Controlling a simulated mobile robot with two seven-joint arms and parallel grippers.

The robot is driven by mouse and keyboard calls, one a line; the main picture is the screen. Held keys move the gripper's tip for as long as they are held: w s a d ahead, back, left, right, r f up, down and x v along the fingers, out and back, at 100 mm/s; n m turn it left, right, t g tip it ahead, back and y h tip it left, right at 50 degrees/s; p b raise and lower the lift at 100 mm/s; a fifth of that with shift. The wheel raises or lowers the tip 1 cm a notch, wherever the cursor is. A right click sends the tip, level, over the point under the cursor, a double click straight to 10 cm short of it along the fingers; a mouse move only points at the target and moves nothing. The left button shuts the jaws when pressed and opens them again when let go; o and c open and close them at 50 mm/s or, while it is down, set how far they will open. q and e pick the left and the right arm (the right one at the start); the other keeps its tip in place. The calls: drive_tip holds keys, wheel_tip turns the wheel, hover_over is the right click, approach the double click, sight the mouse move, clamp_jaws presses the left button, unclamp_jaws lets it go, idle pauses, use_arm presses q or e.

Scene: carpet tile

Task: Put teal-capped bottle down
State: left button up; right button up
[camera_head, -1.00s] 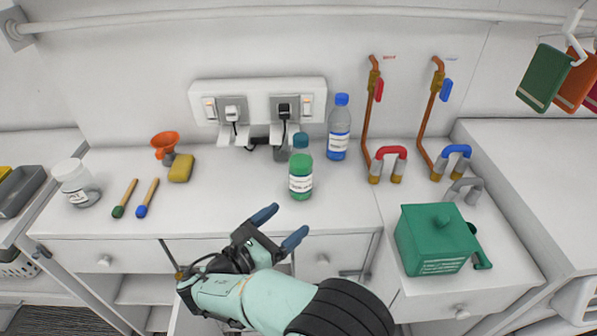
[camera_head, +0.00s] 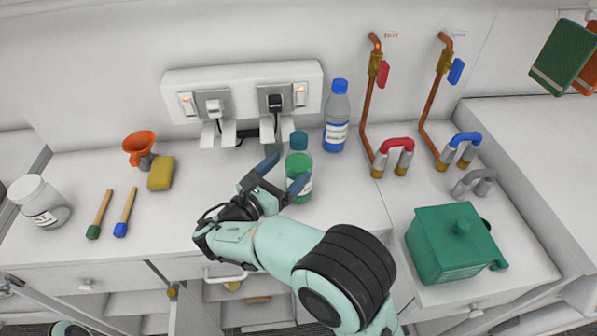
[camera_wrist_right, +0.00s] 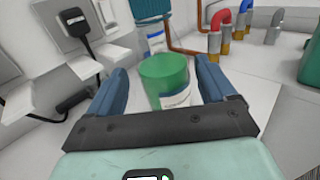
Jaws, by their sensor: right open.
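The teal-capped bottle (camera_head: 299,140) stands upright on the white worktop near the wall, directly behind a green-capped bottle (camera_head: 299,162). Most of its body is hidden by that bottle. In the right wrist view, the green cap (camera_wrist_right: 163,72) sits between the two fingers, with nothing clamped.
A blue-capped bottle (camera_head: 337,115) stands behind to the right. Sockets with plugs (camera_head: 245,90) are on the wall. Copper taps (camera_head: 375,95) and a green box (camera_head: 455,240) are at the right. A funnel (camera_head: 139,147), sponge (camera_head: 161,173) and jar (camera_head: 40,200) are left. The front-middle worktop is clear.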

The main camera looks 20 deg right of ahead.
sight(303, 157)
drive_tip(key=x, duration=0.6)
drive_tip(key=shift+d+f, duration=0.25)
drive_tip(key=shift+d, duration=0.05)
drive_tip(key=shift+r, duration=0.1)
drive_tip(key=c, duration=1.3)
